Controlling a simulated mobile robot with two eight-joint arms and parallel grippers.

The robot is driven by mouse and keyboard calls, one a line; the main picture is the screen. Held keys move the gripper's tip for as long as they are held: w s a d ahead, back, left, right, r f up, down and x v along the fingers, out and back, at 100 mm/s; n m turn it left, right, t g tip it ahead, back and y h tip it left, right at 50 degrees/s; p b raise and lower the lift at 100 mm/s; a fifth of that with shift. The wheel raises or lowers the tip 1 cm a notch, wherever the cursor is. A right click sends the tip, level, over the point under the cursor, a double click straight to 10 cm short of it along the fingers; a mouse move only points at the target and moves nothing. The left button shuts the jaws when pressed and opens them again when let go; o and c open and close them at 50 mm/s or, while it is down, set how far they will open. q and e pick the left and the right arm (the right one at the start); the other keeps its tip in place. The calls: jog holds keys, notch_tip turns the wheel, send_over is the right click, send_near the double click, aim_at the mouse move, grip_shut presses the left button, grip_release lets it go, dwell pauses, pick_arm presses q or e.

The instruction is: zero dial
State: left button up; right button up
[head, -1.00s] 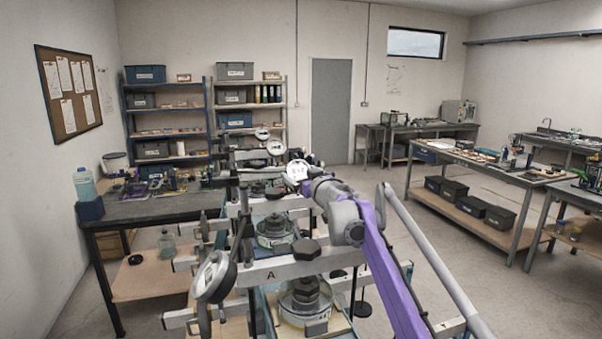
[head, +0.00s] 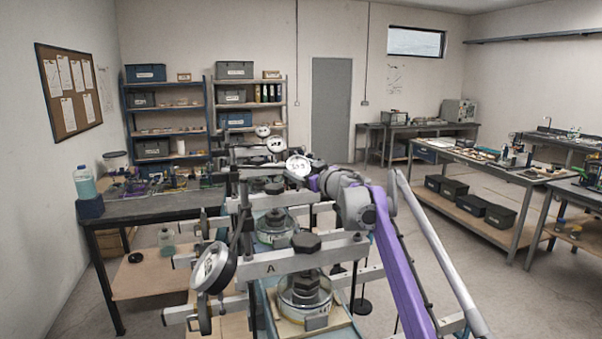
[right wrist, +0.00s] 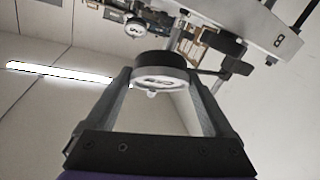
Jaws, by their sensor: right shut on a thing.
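Several round white dials stand on the row of lever frames. My right gripper (right wrist: 160,75) is shut on the dial of frame B (right wrist: 160,82), with a finger at each side of its dark rim. The dial's white face shows in the right wrist view, but its reading is too small to tell. In the head view this dial (head: 298,166) is beyond the near frame, at the end of my purple right arm. Another dial (head: 213,267) sits tilted on the near frame, marked A (head: 271,268). My left gripper is out of view.
Frame B's grey beam (right wrist: 245,25) runs close beside the held dial in the right wrist view. Weights (head: 305,288) hang at the near frame. A dark bench (head: 150,208) stands at the left.

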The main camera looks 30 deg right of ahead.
jog(key=shift+d+n+y, duration=0.15)
jog(key=shift+n+y, duration=0.15)
jog(key=shift+n, duration=0.1)
jog(key=shift+w+f, duration=0.1)
jog(key=shift+w, duration=0.05)
jog(key=o, duration=1.1)
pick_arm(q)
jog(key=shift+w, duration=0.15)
pick_arm(e)
jog(key=shift+d, duration=0.1)
jog(key=shift+s, duration=0.35)
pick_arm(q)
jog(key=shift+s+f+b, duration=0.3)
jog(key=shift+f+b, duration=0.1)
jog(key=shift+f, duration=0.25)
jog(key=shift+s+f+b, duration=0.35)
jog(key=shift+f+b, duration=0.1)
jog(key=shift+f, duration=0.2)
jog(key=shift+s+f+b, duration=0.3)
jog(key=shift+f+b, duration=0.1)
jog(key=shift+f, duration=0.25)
pick_arm(e)
jog(key=s, duration=1)
jog(key=shift+s+d+r, duration=0.15)
jog(key=shift+d+r, duration=0.1)
jog(key=shift+d, duration=0.1)
